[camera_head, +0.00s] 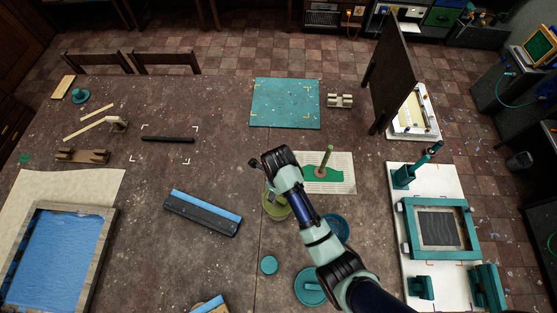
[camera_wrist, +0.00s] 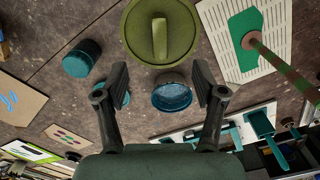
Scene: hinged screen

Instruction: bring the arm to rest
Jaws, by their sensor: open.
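My arm reaches in from the lower right in the head view, and my gripper (camera_head: 262,170) is above the middle of the table. In the wrist view my gripper (camera_wrist: 160,80) has its two dark fingers wide apart with nothing between them held. An olive-green lidded pot (camera_head: 276,207) is partly hidden by my arm in the head view; in the wrist view it shows beyond the fingertips (camera_wrist: 160,30). The hinged screen's teal frame (camera_head: 473,230) lies flat on a white board (camera_head: 438,180) at the right.
A teal bowl (camera_head: 337,228), teal jar (camera_head: 268,265) and round teal lid (camera_head: 310,287) are around my arm. A stick (camera_head: 326,158) stands on printed paper (camera_head: 343,172). A dark upright panel (camera_head: 388,70) is at the right back.

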